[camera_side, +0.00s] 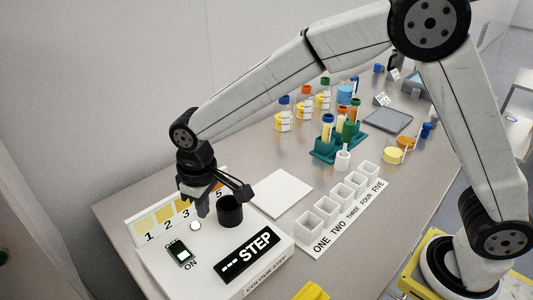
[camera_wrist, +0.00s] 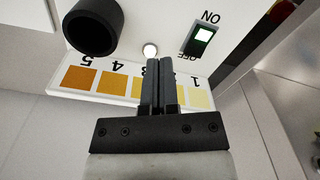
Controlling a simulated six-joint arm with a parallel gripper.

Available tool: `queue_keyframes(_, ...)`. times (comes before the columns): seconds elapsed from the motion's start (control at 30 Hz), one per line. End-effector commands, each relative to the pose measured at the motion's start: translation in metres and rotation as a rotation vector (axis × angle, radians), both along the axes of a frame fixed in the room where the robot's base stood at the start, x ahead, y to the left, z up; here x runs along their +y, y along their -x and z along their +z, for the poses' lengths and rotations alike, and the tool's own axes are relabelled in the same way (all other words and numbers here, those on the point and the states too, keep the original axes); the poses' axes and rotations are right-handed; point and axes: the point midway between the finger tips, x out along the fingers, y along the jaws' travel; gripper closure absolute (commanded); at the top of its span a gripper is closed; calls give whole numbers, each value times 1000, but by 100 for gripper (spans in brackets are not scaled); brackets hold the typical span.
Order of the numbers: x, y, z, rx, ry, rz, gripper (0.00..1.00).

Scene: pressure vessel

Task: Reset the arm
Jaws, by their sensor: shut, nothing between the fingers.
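My gripper (camera_side: 203,210) is shut and empty. It points down over the white colour-step box, close to a small round white button (camera_side: 195,226). In the wrist view the closed fingers (camera_wrist: 158,62) end just beside the white button (camera_wrist: 150,50); I cannot tell whether they touch it. My arm reaches from the base at the right across the bench, with the wrist low over the box. The fingers hide part of the yellow-to-orange colour strip (camera_wrist: 112,82).
The box carries a black cylinder (camera_side: 230,211), an ON/OFF switch (camera_side: 180,253) and a STEP display (camera_side: 248,254). A white plate (camera_side: 281,193), numbered white cups (camera_side: 309,222), a green tube rack (camera_side: 325,154) and several capped bottles (camera_side: 283,116) stand on the bench.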

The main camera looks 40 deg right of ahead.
Motion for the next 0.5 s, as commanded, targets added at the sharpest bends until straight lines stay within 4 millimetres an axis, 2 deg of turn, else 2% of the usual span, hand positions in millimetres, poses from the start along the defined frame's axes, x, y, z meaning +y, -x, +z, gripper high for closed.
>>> queue_keyframes(0.03,-18,2,1,-8,-4,-27,100)
queue_keyframes(0.27,-90,21,-1,-53,-23,-136,100)
queue_keyframes(0.5,-156,57,-7,-105,-35,-252,100)
